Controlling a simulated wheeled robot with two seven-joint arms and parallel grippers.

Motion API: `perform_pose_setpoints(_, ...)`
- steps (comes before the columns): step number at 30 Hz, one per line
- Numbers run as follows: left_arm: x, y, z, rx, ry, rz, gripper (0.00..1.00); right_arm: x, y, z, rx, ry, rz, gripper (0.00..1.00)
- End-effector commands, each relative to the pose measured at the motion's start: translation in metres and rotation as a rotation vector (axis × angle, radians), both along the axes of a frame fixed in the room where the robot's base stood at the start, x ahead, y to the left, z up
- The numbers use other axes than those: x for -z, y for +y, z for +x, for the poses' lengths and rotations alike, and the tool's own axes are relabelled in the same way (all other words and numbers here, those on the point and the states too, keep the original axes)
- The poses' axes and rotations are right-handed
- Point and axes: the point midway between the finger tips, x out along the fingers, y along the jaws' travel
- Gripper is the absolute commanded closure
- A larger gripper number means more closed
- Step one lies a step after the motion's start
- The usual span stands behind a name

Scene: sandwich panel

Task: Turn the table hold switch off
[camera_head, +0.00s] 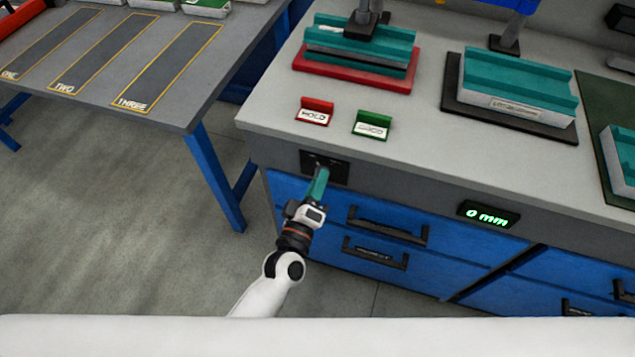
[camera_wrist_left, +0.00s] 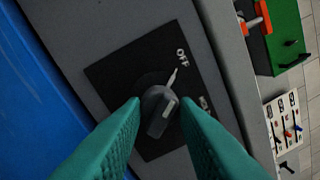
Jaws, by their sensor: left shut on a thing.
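The table hold switch is a dark round knob (camera_wrist_left: 158,118) on a black plate (camera_wrist_left: 110,75) in the left wrist view. Its white pointer line is directed close to the printed word OFF. A second label is partly hidden by a finger. In the head view the black switch plate (camera_head: 341,171) is on the grey front edge of the workbench, above the blue drawers. My left gripper (camera_head: 321,171) has teal fingers reaching up to the plate. Its fingers are on either side of the knob and shut on it. My right gripper is not in view.
A red HOLD sign (camera_head: 316,105) and a green sign (camera_head: 374,121) stand on the bench top. Drawer handles (camera_head: 388,226) stick out below the switch. A green 0 mm display (camera_head: 488,214) is to the right. A table with numbered lanes (camera_head: 110,60) is at left.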

Motion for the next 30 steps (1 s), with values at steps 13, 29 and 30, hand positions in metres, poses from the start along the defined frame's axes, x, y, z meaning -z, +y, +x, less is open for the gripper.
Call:
perform_pose_setpoints(13,0.000,0.000,0.000,0.000,0.001,0.000,0.51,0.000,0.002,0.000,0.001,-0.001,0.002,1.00)
perform_pose_setpoints(29,0.007,0.024,-0.068,0.001,0.004,0.001,0.51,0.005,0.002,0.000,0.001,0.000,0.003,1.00)
perform_pose_setpoints(30,0.007,0.027,-0.076,0.001,0.004,0.001,0.51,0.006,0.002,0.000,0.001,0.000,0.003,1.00)
